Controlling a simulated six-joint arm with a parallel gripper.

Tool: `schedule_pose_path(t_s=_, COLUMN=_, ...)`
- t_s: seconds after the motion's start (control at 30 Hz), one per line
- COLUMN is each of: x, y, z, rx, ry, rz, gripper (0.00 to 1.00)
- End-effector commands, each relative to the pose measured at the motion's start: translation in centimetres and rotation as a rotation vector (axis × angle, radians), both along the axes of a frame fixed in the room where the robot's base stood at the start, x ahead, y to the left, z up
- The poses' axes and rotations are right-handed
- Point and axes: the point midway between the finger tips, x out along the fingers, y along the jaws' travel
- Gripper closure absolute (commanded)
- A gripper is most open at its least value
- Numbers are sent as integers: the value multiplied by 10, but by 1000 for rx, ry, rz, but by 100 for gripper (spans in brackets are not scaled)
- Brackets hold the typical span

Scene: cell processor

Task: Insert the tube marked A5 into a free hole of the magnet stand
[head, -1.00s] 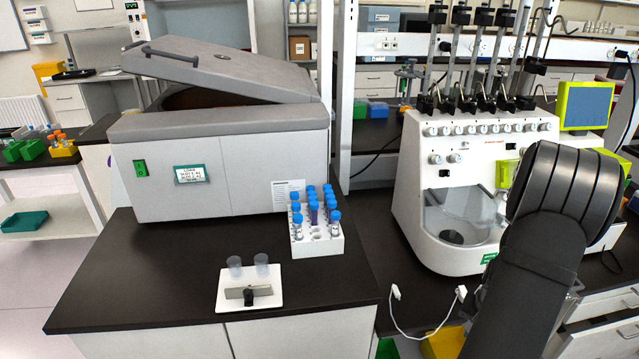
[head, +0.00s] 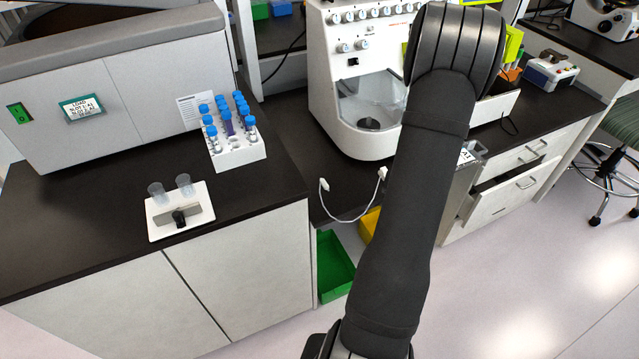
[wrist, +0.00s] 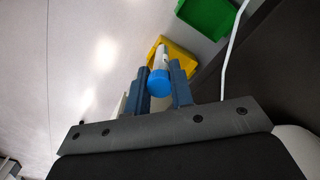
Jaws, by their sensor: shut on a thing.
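In the wrist view my gripper (wrist: 158,88) is shut on a blue-capped tube (wrist: 162,58). The cap is between the fingers and the pale body extends beyond them; no A5 mark can be read. In the head view a small white stand (head: 160,232) with a grey metal plate and a black block sits on the left bench and looks like the magnet stand. Two clear cups (head: 184,182) stand at its back. Its holes cannot be made out. My gripper and the held tube do not show in the head view.
A white rack (head: 240,158) of several blue-capped tubes stands right of the stand, with empty places at its front. A large grey centrifuge (head: 130,110) is behind. A white machine (head: 345,110) stands right. A green bin (head: 333,265) and yellow bin (head: 369,224) are low down.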

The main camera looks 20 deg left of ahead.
Motion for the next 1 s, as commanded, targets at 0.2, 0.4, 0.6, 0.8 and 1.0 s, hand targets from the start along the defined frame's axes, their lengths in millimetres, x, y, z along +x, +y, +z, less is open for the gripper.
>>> schedule_pose_path(t_s=0.2, x=1, y=11, z=16, rx=-1, ry=-2, rz=68, gripper=100)
schedule_pose_path(t_s=0.4, x=-4, y=49, z=75, rx=-5, ry=-3, rz=331, gripper=100)
schedule_pose_path(t_s=0.6, x=-25, y=98, z=147, rx=-13, ry=1, rz=676, gripper=100)
schedule_pose_path(t_s=0.8, x=-58, y=157, z=218, rx=-24, ry=8, rz=1015, gripper=100)
schedule_pose_path(t_s=1.0, x=-87, y=224, z=264, rx=-32, ry=17, rz=1182, gripper=100)
